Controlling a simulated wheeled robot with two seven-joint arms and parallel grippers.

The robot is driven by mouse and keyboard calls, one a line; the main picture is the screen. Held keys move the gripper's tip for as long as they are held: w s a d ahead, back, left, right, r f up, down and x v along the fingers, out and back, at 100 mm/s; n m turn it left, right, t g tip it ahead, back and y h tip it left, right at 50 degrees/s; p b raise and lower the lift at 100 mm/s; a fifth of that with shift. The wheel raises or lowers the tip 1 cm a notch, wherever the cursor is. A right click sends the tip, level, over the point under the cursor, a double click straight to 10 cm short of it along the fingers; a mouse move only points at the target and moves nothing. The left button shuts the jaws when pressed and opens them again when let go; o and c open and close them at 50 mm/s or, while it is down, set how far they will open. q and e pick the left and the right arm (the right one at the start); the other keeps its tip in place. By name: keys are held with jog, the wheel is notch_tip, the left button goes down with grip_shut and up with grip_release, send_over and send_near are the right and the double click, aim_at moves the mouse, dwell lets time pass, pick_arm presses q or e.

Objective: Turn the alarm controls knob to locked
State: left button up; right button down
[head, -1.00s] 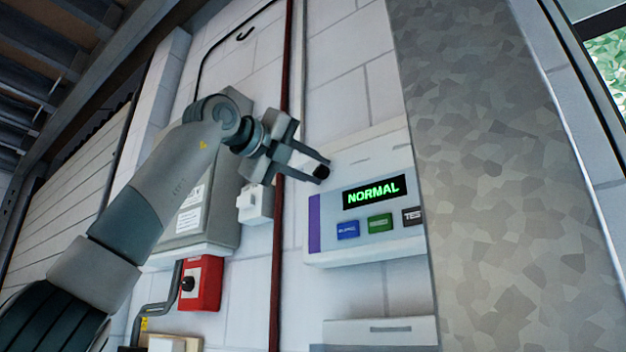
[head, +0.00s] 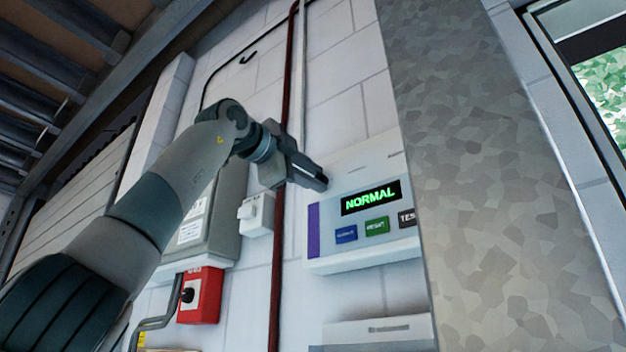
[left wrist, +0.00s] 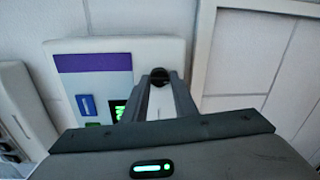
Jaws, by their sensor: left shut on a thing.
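The alarm panel (head: 330,238) is a pale box on the wall with a purple stripe and a green "NORMAL" display (head: 371,197). In the left wrist view the panel (left wrist: 160,52) shows with its small round black knob (left wrist: 159,77). My left gripper (head: 322,182) is at the panel's upper left part. In the left wrist view its two fingers (left wrist: 160,84) are on either side of the knob, shut on it. In the head view the gripper hides the knob. The knob's exact setting cannot be read. My right gripper is not in view.
Blue, green and black buttons (head: 376,226) sit below the display. A red box with a black knob (head: 200,295), a small white box (head: 257,213) and a grey cabinet (head: 214,225) are to the left. A dark red pipe (head: 277,285) runs vertically. A speckled grey column (head: 470,180) stands right.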

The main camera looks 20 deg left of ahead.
pick_arm(q)
jog(key=shift+w+f+n, duration=0.1)
jog(key=shift+f+n, duration=0.1)
jog(key=shift+n, duration=0.1)
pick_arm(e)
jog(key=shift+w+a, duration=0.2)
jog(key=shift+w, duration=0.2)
pick_arm(q)
jog(key=o, duration=1)
jog(key=shift+s+r, duration=0.1)
jog(key=shift+s, duration=0.1)
